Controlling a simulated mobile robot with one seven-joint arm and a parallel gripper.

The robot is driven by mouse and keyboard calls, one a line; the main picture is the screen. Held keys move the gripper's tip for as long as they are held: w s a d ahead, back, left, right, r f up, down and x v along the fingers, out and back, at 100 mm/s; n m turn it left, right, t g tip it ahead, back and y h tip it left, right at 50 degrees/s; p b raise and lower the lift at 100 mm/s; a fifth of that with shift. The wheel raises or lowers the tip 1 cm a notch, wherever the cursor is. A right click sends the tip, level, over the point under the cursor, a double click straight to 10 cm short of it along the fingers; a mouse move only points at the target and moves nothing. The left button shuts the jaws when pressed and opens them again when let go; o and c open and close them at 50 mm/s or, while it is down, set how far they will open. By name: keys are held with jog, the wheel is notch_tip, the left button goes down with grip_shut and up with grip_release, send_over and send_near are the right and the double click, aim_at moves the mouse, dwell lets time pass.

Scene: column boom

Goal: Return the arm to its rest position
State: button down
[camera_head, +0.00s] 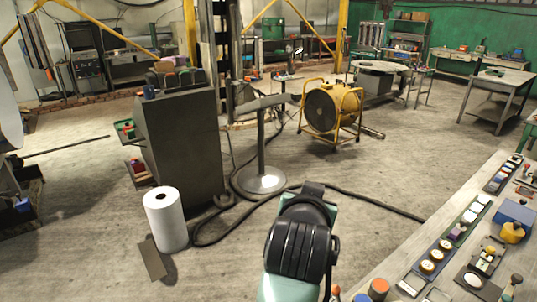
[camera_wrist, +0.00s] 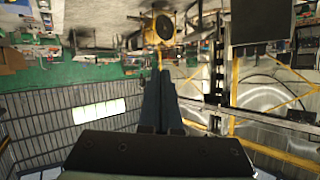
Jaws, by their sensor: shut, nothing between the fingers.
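My gripper (camera_wrist: 160,78) shows in the wrist view as two dark fingers side by side, shut with nothing between them. It points out over the workshop, and that view is upside down. In the head view, part of my teal and black arm stands at the bottom middle. My gripper cannot be made out there. Nothing touches the fingers in the wrist view.
A control bench (camera_head: 410,258) with buttons and dials runs along the right. A dark grey cabinet (camera_head: 183,140), a white roll (camera_head: 165,220) and a pedestal stand (camera_head: 262,150) are at left and middle. A yellow fan (camera_head: 333,108) stands behind. A black cable (camera_head: 365,199) crosses the floor.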

jog(key=s+a+r+n+t+b, duration=0.1)
jog(key=s+r+t, duration=0.3)
jog(key=r, duration=0.5)
jog(key=s+a+r+n+t+b, duration=0.15)
jog(key=s+r+t, duration=0.25)
jog(key=r, duration=0.5)
jog(key=s+a+r+n+t+y+b, duration=0.1)
jog(key=s+a+r+t, duration=0.1)
jog(key=s+r, duration=0.3)
jog(key=s+a+r+n+t+y+b, duration=0.1)
jog(key=s+a+r+t+y, duration=0.1)
jog(key=s, duration=0.6)
notch_tip(320, 180, up, 4)
jog(key=shift+a+f+t, duration=0.1)
jog(key=shift+a+t, duration=0.6)
jog(key=shift+t, duration=0.4)
